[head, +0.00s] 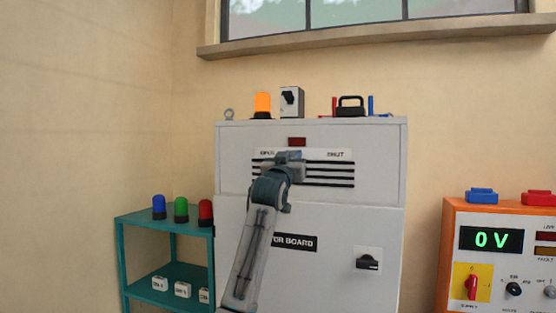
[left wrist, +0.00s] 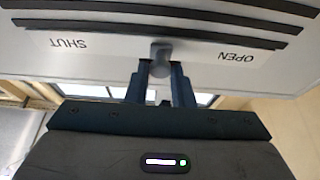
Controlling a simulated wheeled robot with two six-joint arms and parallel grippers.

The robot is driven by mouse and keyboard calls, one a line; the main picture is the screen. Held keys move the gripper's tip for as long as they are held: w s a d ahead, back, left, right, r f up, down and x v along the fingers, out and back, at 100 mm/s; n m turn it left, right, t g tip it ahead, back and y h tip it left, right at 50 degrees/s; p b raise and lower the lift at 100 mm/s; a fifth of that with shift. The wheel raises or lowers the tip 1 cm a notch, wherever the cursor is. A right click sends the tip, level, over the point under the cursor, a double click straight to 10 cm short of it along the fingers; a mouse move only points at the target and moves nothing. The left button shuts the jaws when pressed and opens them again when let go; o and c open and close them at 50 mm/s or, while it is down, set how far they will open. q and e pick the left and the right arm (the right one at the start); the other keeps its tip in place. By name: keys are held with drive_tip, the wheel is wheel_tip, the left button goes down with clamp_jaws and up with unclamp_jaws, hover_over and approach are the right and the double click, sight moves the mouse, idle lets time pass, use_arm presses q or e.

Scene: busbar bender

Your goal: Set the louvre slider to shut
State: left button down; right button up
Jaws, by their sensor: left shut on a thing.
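The louvre panel (head: 330,173) with dark slats is on the upper front of a grey cabinet. A white label strip above the slats reads OPEN at the left, partly covered, and SHUT (head: 335,154) at the right. My left gripper (head: 288,160) is in front of the strip and hides the slider in the head view. The left wrist view is upside down, with SHUT at left and OPEN at right. There the grey slider knob (left wrist: 160,54) stands between the two words, near the middle, and my left gripper (left wrist: 161,75) is shut on it. My right gripper is not in view.
The cabinet (head: 230,160) carries an orange lamp (head: 262,104) and a switch box (head: 291,101) on top. A black rotary handle (head: 367,262) is lower right. A teal shelf (head: 135,217) stands left, an orange supply unit (head: 452,235) right.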

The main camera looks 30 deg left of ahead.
use_arm(q)
drive_tip(key=d, duration=0.2)
drive_tip(key=w+d, duration=0.1)
drive_tip(key=d, duration=0.3)
drive_tip(key=shift+w, duration=0.25)
drive_tip(key=shift+a+f, duration=0.1)
drive_tip(key=c, duration=1.3)
unclamp_jaws()
drive_tip(key=shift+w+d, duration=0.1)
drive_tip(key=shift+d, duration=0.2)
drive_tip(key=shift+s+b, duration=0.2)
drive_tip(key=shift+b, duration=0.2)
drive_tip(key=b, duration=0.5)
approach(314, 158)
drive_tip(key=s+d, duration=0.1)
drive_tip(key=s, duration=0.1)
drive_tip(key=s+d, duration=0.2)
drive_tip(key=s, duration=0.1)
drive_tip(key=shift+s, duration=0.3)
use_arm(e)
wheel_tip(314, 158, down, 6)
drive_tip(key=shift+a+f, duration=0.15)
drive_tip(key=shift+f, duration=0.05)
use_arm(q)
drive_tip(key=shift+a, duration=0.1)
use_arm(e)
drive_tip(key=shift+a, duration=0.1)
